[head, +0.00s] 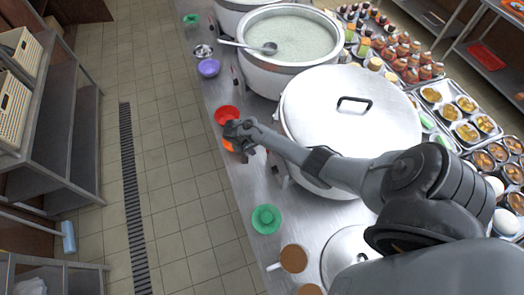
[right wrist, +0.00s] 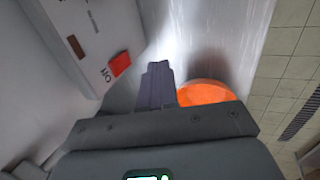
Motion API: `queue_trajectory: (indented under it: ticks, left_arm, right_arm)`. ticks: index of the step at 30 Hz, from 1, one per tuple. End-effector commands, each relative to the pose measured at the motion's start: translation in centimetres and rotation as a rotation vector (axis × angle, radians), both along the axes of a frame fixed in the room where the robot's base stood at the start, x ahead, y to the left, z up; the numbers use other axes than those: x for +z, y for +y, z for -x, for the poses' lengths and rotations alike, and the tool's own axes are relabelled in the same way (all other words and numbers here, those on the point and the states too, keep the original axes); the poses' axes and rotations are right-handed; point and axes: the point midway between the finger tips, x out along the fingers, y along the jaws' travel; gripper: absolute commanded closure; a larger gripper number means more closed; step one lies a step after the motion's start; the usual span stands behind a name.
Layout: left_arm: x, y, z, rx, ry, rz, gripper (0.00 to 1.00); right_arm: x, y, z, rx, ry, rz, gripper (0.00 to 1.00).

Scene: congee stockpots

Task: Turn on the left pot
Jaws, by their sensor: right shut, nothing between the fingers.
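Several large pots stand in a row on the metal counter. Another pot (head: 229,20) is cut off at the top edge. My right gripper (head: 236,130) is at the counter's aisle side, left of the lidded pot. In the right wrist view its fingers (right wrist: 158,85) are shut and empty, beside a white pot base (right wrist: 70,40) with a red switch (right wrist: 120,64), apart from it. My left gripper is not in view.
A red bowl (head: 226,114) and an orange bowl (right wrist: 205,93) lie close to my right gripper. A purple bowl (head: 209,67), green bowl (head: 266,219) and brown cup (head: 293,259) line the counter edge. Trays of food stand at right. The aisle floor is clear.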

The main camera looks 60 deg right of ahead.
Motion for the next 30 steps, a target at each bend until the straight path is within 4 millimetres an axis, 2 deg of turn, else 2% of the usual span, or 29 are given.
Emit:
queue_trajectory:
  ticks: [1,4,6,13,30]
  left_arm:
    - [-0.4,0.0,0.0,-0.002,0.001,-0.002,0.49]
    - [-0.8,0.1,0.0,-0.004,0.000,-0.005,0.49]
    - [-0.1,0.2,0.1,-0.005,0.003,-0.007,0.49]
    - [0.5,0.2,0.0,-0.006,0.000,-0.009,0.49]
    - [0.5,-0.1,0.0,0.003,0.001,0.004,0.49]
  right_arm:
    - [-1.1,-0.3,0.2,-0.001,0.002,0.001,1.00]
    - [-2.6,-0.8,0.6,-0.001,0.002,0.002,1.00]
    - [-2.2,-1.6,1.3,-0.003,0.000,0.003,1.00]
    - [-2.6,-3.2,2.8,-0.001,0.000,0.001,1.00]
    - [-2.9,-3.7,3.2,0.000,0.009,0.012,1.00]
